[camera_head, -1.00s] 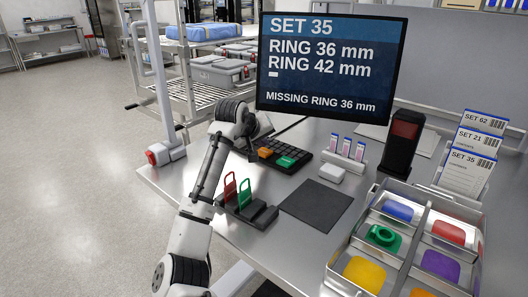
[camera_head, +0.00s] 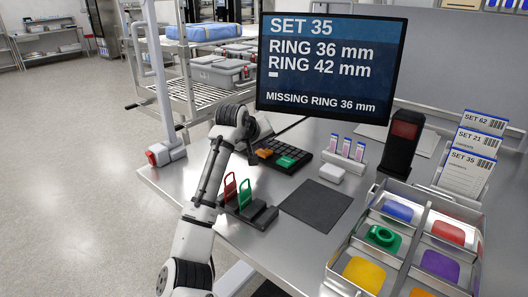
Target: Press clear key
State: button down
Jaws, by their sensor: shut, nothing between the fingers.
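A black keypad (camera_head: 299,155) lies on the metal table below the screen. It has an orange key (camera_head: 265,153) at its left and a green key (camera_head: 286,162) beside it. Any labels on the keys are too small to read, so I cannot tell which is the clear key. My gripper (camera_head: 252,157) points down at the left end of the keypad, next to the orange key. It is shut and empty, and my wrist partly hides it. I cannot tell whether its tips touch a key.
The screen (camera_head: 330,65) reads SET 35, RING 36 mm, RING 42 mm and MISSING RING 36 mm. A stand with red and green tags (camera_head: 246,194), a dark mat (camera_head: 315,205) and a white block (camera_head: 332,172) are nearby. A divided tray (camera_head: 410,242) stands at right.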

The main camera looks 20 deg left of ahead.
aim_at(263, 153)
jog(key=shift+f, duration=0.5)
dwell(0.7)
jog(key=shift+r, duration=0.1)
jog(key=shift+r+p, duration=0.75)
jog(key=shift+p, duration=0.1)
notch_tip(263, 153, up, 5)
jog(key=p, duration=0.4)
dwell(0.5)
